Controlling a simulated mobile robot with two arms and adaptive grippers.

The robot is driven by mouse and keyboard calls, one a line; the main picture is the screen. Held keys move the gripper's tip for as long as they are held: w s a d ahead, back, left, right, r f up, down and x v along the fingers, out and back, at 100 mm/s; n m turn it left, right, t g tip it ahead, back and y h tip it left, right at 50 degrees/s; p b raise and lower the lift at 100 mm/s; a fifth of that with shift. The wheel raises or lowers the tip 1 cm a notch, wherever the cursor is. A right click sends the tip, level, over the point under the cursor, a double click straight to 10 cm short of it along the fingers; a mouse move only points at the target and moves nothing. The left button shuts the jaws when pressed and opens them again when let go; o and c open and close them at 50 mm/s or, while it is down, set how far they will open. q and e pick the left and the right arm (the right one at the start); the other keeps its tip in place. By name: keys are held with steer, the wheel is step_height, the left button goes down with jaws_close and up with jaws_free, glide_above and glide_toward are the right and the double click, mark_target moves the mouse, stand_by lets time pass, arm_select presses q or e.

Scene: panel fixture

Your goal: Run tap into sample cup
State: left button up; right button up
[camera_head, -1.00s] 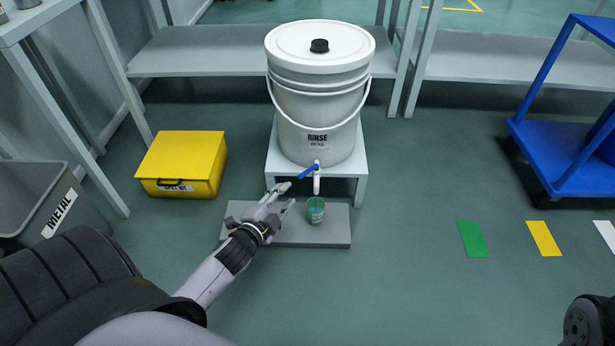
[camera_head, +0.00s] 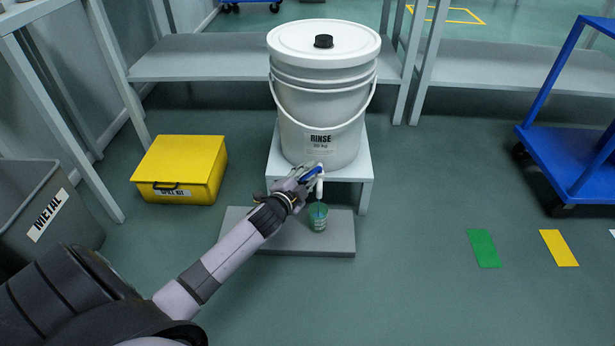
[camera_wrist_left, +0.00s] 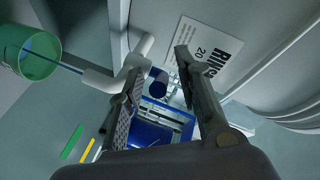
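The white tap (camera_head: 320,188) juts from the front of the white RINSE bucket (camera_head: 322,100); its spout points down. My left gripper (camera_head: 311,172) is at the tap's blue handle (camera_head: 309,180). In the left wrist view, the fingers of the left gripper (camera_wrist_left: 160,62) are apart, with the dark blue handle end (camera_wrist_left: 157,82) between them; I cannot tell whether they touch it. A thin blue line, like a stream, runs from the spout (camera_wrist_left: 98,80) into the green sample cup (camera_wrist_left: 40,58). The cup (camera_head: 318,218) stands upright under the spout. My right gripper is out of view.
The bucket sits on a white stand (camera_head: 364,170). The cup stands on a low grey slab (camera_head: 340,240). A yellow spill kit box (camera_head: 180,170) and a grey METAL bin (camera_head: 60,220) are at left. A blue cart (camera_head: 575,165) is at right, with clear floor between.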

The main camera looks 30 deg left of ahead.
arm_select(q)
steer(key=shift+c, duration=0.2)
jaws_close()
stand_by(0.6)
